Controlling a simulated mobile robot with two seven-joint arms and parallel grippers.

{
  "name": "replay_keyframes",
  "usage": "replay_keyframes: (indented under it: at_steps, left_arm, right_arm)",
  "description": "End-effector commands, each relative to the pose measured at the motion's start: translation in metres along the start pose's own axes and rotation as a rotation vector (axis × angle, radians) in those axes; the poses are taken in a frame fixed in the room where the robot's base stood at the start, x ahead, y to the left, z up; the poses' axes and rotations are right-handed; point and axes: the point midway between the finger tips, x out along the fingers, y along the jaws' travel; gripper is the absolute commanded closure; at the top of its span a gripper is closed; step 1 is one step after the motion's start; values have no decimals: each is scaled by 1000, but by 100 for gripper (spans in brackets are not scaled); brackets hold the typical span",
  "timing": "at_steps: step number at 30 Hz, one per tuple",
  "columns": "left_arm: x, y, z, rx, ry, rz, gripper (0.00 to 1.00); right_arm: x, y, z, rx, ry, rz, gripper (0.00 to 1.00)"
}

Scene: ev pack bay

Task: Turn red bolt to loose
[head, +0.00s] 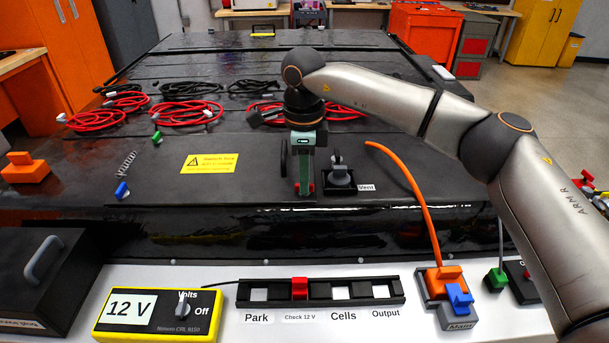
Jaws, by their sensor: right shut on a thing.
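My right gripper (304,188) reaches down onto the front part of the black pack lid (240,190), left of the vent knob. Its fingers are closed together, with small patches of red showing at the fingertips. The red bolt is mostly hidden by the fingers, so its turn position cannot be read. My left gripper is not in view.
The vent knob (340,177) stands close on the right. An orange cable (408,185) arches down to the orange plug (440,281). Coiled red cables (187,113) lie behind. A yellow meter (158,314) and a black slotted rail (320,292) are in front.

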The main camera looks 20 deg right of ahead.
Motion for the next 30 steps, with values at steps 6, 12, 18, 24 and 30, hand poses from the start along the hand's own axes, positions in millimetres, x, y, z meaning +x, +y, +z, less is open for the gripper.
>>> replay_keyframes:
  at_steps: [6, 12, 18, 24, 30]
  left_arm:
    - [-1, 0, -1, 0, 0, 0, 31]
    - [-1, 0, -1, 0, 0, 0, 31]
    - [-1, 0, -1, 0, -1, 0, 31]
    - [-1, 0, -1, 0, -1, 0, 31]
    - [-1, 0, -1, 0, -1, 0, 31]
  right_arm:
    - [-1, 0, 1, -59, -4, -2, 100]
    - [-1, 0, 1, -74, -4, -2, 100]
    - [-1, 0, 1, -75, -4, -3, 100]
    - [-1, 0, 1, -75, -4, -2, 78]
    - [0, 0, 1, -74, -2, -1, 57]
